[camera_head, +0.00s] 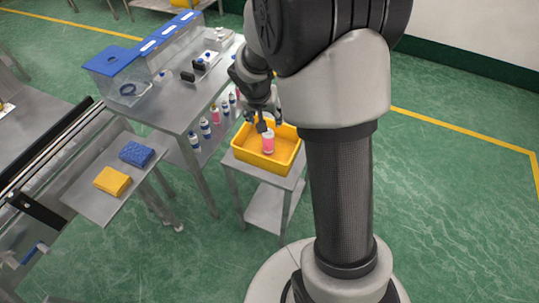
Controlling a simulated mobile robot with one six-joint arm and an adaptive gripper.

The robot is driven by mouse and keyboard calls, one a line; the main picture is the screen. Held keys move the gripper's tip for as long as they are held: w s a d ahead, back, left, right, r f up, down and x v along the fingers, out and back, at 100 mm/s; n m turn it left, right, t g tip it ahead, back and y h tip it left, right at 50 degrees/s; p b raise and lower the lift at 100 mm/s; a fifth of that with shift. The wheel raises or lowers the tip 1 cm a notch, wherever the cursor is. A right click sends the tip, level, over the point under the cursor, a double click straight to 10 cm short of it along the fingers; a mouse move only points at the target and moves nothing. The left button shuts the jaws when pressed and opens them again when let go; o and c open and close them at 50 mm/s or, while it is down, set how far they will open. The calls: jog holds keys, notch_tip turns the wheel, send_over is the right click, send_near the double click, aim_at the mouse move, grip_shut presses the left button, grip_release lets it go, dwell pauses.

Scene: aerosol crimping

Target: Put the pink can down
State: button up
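A pink can (268,144) with a pale top is upright in or just above the yellow crate (240,163). My gripper (268,123) points down at the can's upper end, with a dark finger close to the top. The fingers are small and partly hidden, so I cannot tell whether they grip the can or stand apart. I also cannot tell whether the can touches the crate floor.
The crate sits on a small steel stand (234,167). A steel table (172,117) at its left bears several blue-capped bottles and a clear blue-lidded box (127,75). A side shelf (88,199) holds a blue sponge (136,153) and a yellow sponge (112,181).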

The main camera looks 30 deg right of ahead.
jog(key=s+a+r+n, duration=0.1)
jog(key=s+a+r, duration=0.2)
jog(key=s+r, duration=0.45)
jog(key=s+a+r+n+y, duration=0.1)
jog(key=s+a+r+n, duration=0.1)
jog(key=s, duration=0.5)
jog(key=s+a+r+n+y, duration=0.1)
jog(key=s+a+r+n, duration=0.1)
jog(key=s+a+r, duration=0.2)
jog(key=s+a+r+n+t+y, duration=0.1)
jog(key=s+a+r+n, duration=0.1)
jog(key=s, duration=0.7)
jog(key=shift+s+a+r, duration=0.3)
jog(key=shift+a+r, duration=0.2)
jog(key=shift+a, duration=0.4)
jog(key=shift+c, duration=0.3)
